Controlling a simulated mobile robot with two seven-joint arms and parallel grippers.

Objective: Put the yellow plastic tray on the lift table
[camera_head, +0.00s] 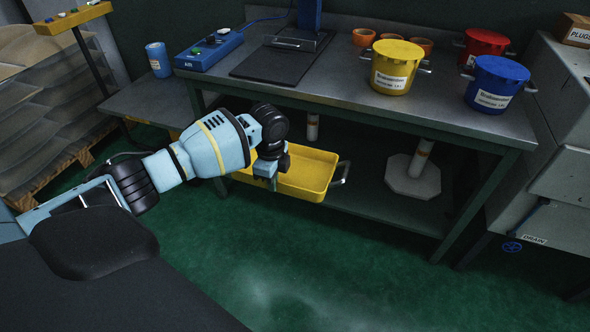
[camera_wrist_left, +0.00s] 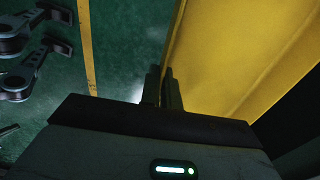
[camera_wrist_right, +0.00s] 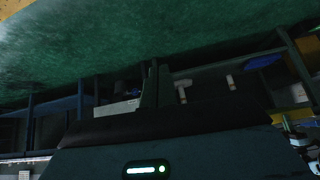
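The yellow plastic tray (camera_head: 312,172) is at the front of the workbench's lower level, sticking out over the green floor. A metal handle shows at its right end. I cannot tell whether it rests on the shelf. My left gripper (camera_head: 268,180) is at the tray's left part. In the left wrist view its fingers (camera_wrist_left: 163,88) are close together on the tray's wall (camera_wrist_left: 215,60). A low grey surface (camera_head: 150,108) left of the bench may be the lift table. My right gripper shows only in its wrist view (camera_wrist_right: 155,82), with its fingers together and nothing seen between them.
The workbench (camera_head: 450,115) holds yellow (camera_head: 396,70), red (camera_head: 483,45) and blue (camera_head: 496,85) pots, and a blue control box (camera_head: 208,52). A pale octagonal base (camera_head: 413,178) stands underneath. A stacked pallet (camera_head: 45,110) is at left. The floor in front is clear.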

